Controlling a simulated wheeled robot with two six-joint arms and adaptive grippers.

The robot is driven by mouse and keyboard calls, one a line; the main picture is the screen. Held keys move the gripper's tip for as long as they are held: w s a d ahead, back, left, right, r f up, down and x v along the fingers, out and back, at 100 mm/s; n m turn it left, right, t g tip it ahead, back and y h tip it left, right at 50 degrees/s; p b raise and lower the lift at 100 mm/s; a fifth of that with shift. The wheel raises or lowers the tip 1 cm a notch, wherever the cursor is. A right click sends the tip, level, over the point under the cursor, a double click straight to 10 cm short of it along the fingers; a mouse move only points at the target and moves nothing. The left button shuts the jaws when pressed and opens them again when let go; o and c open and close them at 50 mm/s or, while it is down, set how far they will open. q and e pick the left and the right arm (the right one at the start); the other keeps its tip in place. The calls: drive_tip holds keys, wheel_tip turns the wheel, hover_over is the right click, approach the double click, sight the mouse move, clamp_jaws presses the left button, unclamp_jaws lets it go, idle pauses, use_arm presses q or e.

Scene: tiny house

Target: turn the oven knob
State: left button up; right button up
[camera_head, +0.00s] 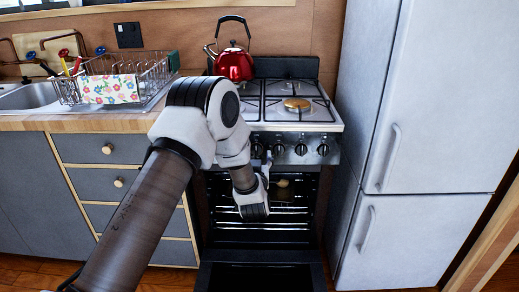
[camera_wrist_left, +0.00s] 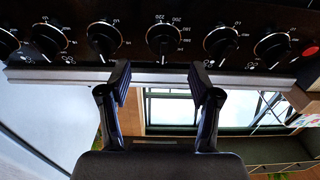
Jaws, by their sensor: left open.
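The stove's dark front panel carries a row of black knobs, which show in the head view (camera_head: 301,149). In the left wrist view the knob with temperature numbers (camera_wrist_left: 163,38) is ahead of my left gripper, roughly centred between its fingers. My left gripper (camera_wrist_left: 160,74) is open and empty, its fingertips at the panel's pale lower edge and apart from the knob in the picture. In the head view my left gripper (camera_head: 265,168) is in front of the oven just below the knob row, partly hidden by my wrist. My right gripper is not in view.
The oven door (camera_head: 262,278) is open and lowered, showing racks inside. A red kettle (camera_head: 235,65) stands on the hob. A fridge (camera_head: 420,130) stands close on the right. Drawers (camera_head: 115,180) and a counter with a dish rack (camera_head: 120,80) are on the left.

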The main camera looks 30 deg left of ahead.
sight(255, 151)
use_arm(q)
drive_tip(key=x, duration=0.3)
drive_tip(key=shift+w+a, duration=0.3)
drive_tip(key=shift+a, duration=0.05)
drive_tip(key=c, duration=1.1)
